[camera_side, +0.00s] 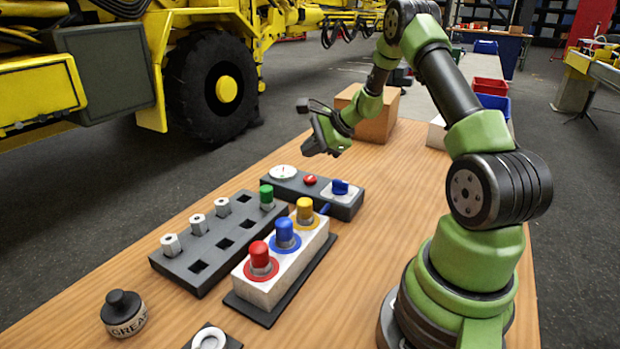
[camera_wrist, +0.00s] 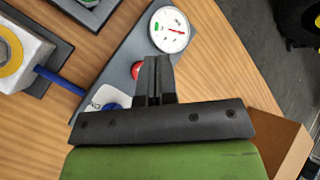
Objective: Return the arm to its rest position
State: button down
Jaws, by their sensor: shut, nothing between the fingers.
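My gripper (camera_side: 312,143) hangs above the far part of the wooden table, behind and above the gauge panel, touching nothing. In the wrist view my gripper (camera_wrist: 153,66) shows its two dark fingers pressed together with nothing between them. The gauge panel (camera_side: 309,190) is dark grey, with a white dial (camera_side: 285,172), a red button (camera_side: 310,180) and a blue knob (camera_side: 340,187). In the wrist view the dial (camera_wrist: 169,29) lies just beyond the fingertips, and the red button (camera_wrist: 136,70) is partly hidden by the fingers.
A white block (camera_side: 287,266) holds red, blue and yellow capped fittings. A dark socket rack (camera_side: 218,243) holds white plugs and a green-capped one. A grease pot (camera_side: 124,313) stands at the front left. A cardboard box (camera_side: 372,118) stands behind my gripper. The table's right middle is clear.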

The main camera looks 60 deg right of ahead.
jog(key=s+a+r+n+g+y, duration=0.25)
jog(key=a+r+n, duration=0.75)
jog(key=a+r, duration=0.6)
jog(key=s+a+r+n+h, duration=0.1)
jog(key=s+a+n, duration=0.4)
jog(key=s, duration=0.4)
jog(key=s+a+r+n+h, duration=0.1)
jog(key=s+a+r+n, duration=0.1)
jog(key=s+a+n, duration=0.3)
jog(key=shift+s+a+n+t, duration=0.2)
jog(key=shift+s+n+t, duration=0.15)
jog(key=shift+s, duration=1.8)
jog(key=shift+r+h, duration=0.1)
jog(key=shift+h, duration=0.15)
